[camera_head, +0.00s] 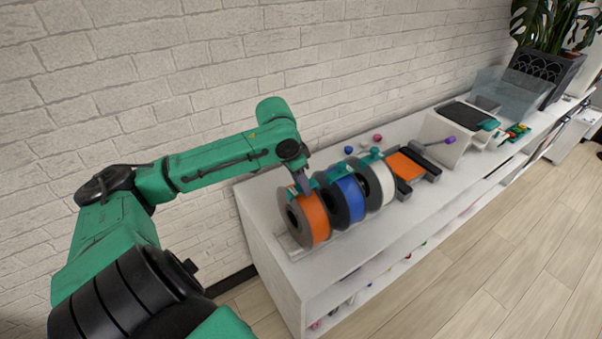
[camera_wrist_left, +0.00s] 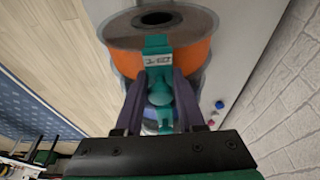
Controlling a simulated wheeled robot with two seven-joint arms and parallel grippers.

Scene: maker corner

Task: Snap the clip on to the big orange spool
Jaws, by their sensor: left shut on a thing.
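The big orange spool (camera_head: 311,218) stands upright at the near left end of the white shelf, with grey flanges. It also shows at the top of the left wrist view (camera_wrist_left: 192,58). My left gripper (camera_head: 305,186) is above its top, fingers pointing down. In the left wrist view the gripper (camera_wrist_left: 159,98) is shut on a teal clip (camera_wrist_left: 158,60) with a small written label. The clip's labelled end lies against the spool's rim and orange winding. I cannot tell whether it is snapped on. My right gripper is not in view.
A blue spool (camera_head: 348,200) and a white spool (camera_head: 381,183) stand close on the right, with teal pieces at their tops. Further right are an orange-and-black item (camera_head: 404,167) and a printer-like machine (camera_head: 446,135). The brick wall (camera_head: 190,85) runs behind the shelf (camera_head: 262,222).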

